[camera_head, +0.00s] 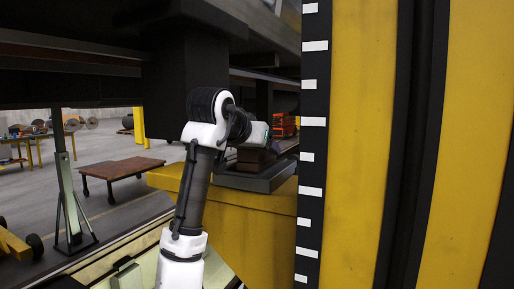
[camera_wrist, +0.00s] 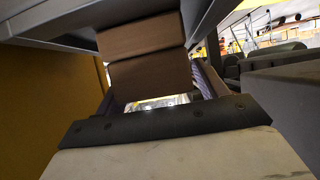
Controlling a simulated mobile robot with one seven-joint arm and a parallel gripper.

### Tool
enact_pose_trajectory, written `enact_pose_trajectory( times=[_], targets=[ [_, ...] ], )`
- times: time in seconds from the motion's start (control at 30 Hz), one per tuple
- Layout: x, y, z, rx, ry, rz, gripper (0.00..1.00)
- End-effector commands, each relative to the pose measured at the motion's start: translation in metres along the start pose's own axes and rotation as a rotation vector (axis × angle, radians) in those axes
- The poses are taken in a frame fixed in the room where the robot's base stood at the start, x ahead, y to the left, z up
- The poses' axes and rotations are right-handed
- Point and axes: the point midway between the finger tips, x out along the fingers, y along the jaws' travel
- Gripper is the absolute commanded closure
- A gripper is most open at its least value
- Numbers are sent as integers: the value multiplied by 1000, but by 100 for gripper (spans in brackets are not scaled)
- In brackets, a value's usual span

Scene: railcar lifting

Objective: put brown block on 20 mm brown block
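In the wrist view two brown blocks lie face to face. The nearer brown block (camera_wrist: 151,78) is between the fingers of my gripper (camera_wrist: 155,98), which look closed against its sides. The farther brown block (camera_wrist: 140,35) is just beyond it, with a thin dark line between them and a slight sideways offset. I cannot tell whether they touch. In the head view brown blocks (camera_head: 254,158) show low under my gripper (camera_head: 258,137), above a dark grey plate (camera_head: 262,179). The fingertips are hidden there.
The grey plate lies on a yellow pedestal (camera_head: 258,232). A tall yellow column (camera_head: 360,150) with a white-marked black strip stands close on the right. The dark railcar underside (camera_head: 75,65) hangs overhead. A brown-topped low table (camera_head: 122,168) stands on the floor at left.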

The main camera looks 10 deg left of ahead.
Motion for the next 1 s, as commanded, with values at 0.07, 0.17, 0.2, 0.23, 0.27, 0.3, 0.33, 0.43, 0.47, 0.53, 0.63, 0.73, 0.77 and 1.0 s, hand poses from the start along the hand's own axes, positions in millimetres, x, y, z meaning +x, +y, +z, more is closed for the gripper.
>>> enact_pose_trajectory(
  times=[0.07, 0.17, 0.2, 0.23, 0.27, 0.3, 0.33, 0.43, 0.47, 0.53, 0.63, 0.73, 0.77, 1.0],
  targets=[
    [0, 0, 0, 0, 0, 0, 28],
    [0, 0, 0, 0, 0, 0, 28],
    [0, 0, -1, 0, 0, 0, 28],
    [-1, 0, -2, 0, 0, -1, 28],
    [-2, 0, -3, 0, 0, -1, 28],
    [-4, 0, -3, 0, 1, -1, 28],
    [-6, 0, -2, 0, 1, -1, 28],
    [-21, 0, 0, 1, 3, -1, 28],
    [-26, 0, 0, 1, 3, -1, 28],
    [-42, 0, 0, 1, 4, -1, 28],
    [-65, 0, 0, 1, 5, -2, 28],
    [-85, 0, 0, 0, 3, -1, 28],
    [-91, 0, 0, 0, 2, -1, 28],
    [-118, 0, -2, 0, 0, 0, 28]
  ],
)
